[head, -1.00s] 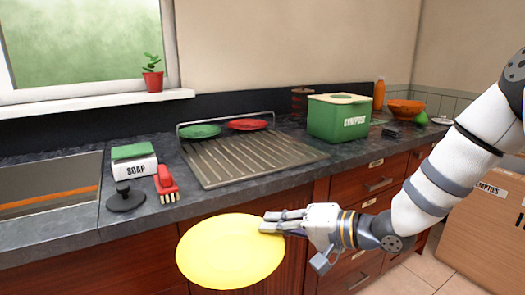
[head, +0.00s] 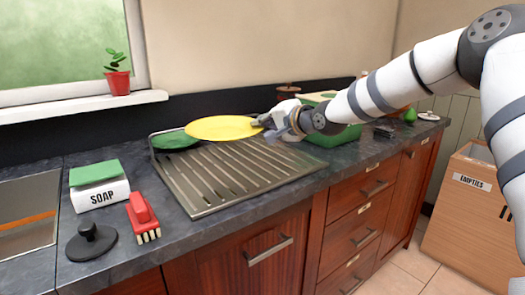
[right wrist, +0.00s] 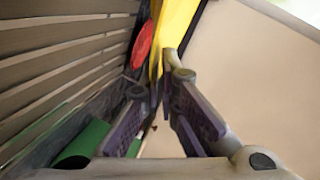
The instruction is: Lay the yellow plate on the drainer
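The yellow plate (head: 222,128) is held above the back of the drainer in the head view. My right gripper (head: 266,123) is shut on the plate's right edge. The plate also shows edge-on between the fingers in the right wrist view (right wrist: 176,38). The drainer (head: 232,172) is a grey ribbed metal rack on the counter. A green plate (head: 174,140) rests at its back left. My left gripper is out of view.
A green compost box (head: 338,138) stands right of the drainer, partly behind my right arm. A soap box with a green sponge (head: 98,188), a red brush (head: 143,216) and a black plug (head: 91,242) lie left of it. The drainer's front ribs are bare.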

